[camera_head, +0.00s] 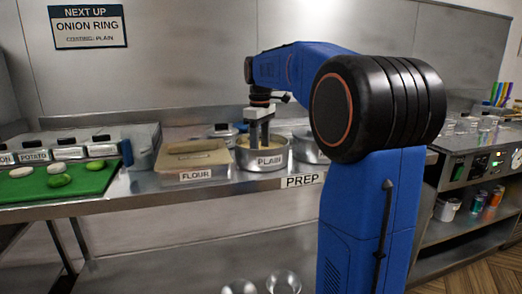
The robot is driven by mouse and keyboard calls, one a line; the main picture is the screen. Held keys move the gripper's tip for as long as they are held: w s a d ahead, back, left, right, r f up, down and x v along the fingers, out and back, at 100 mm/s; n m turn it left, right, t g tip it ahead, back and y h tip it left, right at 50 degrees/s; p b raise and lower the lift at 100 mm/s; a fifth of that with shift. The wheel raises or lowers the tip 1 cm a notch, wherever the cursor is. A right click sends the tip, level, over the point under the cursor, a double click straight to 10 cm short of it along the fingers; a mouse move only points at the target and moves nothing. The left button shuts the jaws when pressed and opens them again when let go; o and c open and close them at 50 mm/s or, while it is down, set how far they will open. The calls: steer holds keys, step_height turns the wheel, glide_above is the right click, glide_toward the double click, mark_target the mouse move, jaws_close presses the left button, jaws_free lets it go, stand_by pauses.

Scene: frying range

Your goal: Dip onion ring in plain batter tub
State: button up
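The plain batter tub (247,162) is a round metal tub labelled PLAIN, on the steel prep counter, holding pale batter. My gripper (260,142) points straight down over the tub, with its fingers reaching inside the rim. The fingertips are low, at or near the batter. I see no onion ring; anything between the fingertips is hidden or too small to tell. I cannot tell whether the fingers are open or shut.
A flour tray (195,176) stands left of the tub and another metal tub (308,152) close on its right. A green board (95,184) with several food pieces lies at the left. A sign (87,27) reads onion ring, coating plain.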

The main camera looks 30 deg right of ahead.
steer(key=shift+d, duration=0.55)
steer(key=shift+a, duration=0.6)
steer(key=shift+d, duration=0.2)
steer(key=shift+d, duration=0.15)
stand_by(0.3)
step_height(320, 180, up, 10)
steer(key=shift+r, duration=0.2)
stand_by(1.1)
stand_by(0.9)
